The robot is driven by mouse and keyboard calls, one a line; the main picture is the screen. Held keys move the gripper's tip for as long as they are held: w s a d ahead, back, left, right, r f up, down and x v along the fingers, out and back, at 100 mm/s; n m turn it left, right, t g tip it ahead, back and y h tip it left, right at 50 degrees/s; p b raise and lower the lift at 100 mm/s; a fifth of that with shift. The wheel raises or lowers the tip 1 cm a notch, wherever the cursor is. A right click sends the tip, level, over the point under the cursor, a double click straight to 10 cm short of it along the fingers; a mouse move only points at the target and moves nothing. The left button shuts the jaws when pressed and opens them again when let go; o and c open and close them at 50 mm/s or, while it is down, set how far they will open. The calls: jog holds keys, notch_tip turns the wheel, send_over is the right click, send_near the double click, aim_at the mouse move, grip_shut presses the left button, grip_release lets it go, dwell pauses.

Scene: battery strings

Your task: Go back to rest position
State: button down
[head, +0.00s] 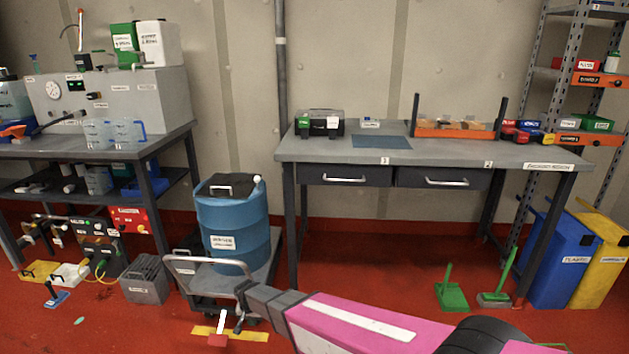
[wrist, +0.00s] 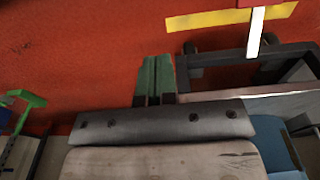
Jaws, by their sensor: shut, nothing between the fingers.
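My gripper (wrist: 156,60) shows in the wrist view, with its two greenish fingers side by side, shut and empty, over the red floor. The dark grey block with bolts behind the fingers is part of my gripper. In the head view my pink arm reaches in from the lower right, and its dark grey end is low in front of the cart (head: 195,268). The fingers cannot be made out clearly there. No object is held.
A blue drum (head: 236,235) stands on the cart. A yellow strip (head: 248,335) with a white post lies before it; the strip also shows in the wrist view (wrist: 205,20). A workbench (head: 440,152) stands behind, blue and yellow bins right.

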jog(key=w+d+r, duration=0.1)
jog(key=d+r, duration=0.6)
jog(key=d, duration=0.5)
jog(key=w+d+r, duration=0.1)
jog(key=d+r, duration=0.6)
jog(key=d, duration=0.5)
jog(key=s+d+r, duration=0.3)
jog(key=d+r, duration=0.2)
jog(key=d, duration=0.4)
jog(key=s+d+r+g, duration=0.1)
jog(key=s+d+r, duration=0.2)
jog(key=d+r, duration=0.3)
jog(key=d, duration=0.4)
jog(key=shift+s+d+r+n, duration=0.15)
jog(key=shift+s+r+n, duration=0.15)
jog(key=shift+n, duration=0.1)
